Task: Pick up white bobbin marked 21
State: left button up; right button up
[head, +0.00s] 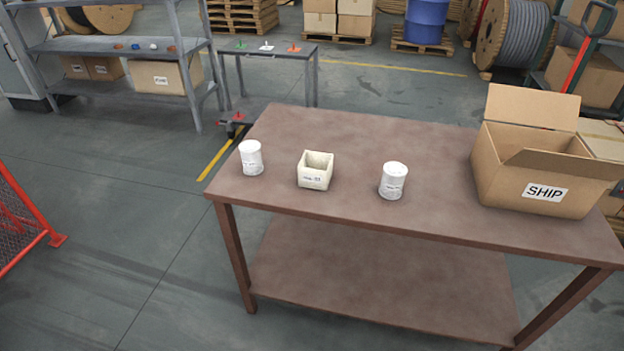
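Two white cylindrical objects stand upright on the brown table. The left white cylinder (251,158) is near the table's left end and has a small dark mark low on its front. The right white cylinder (393,181) is near the middle of the table and carries small dark marking. The markings are too small to read, so I cannot tell which is the bobbin marked 21. A small cream open box (316,171) with a label stands between them. Neither of my grippers is in view.
The brown table (330,207) has free room around the cylinders. An open cardboard box marked SHIP (545,193) stands at its right end. Behind are a small grey table (268,50) with coloured items and a grey shelf (110,45). A red mesh fence (15,225) is at left.

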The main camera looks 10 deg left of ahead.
aim_at(251, 151)
jog(key=i+j, duration=0.3)
jog(key=j, duration=0.15)
jog(key=i+j, duration=0.35)
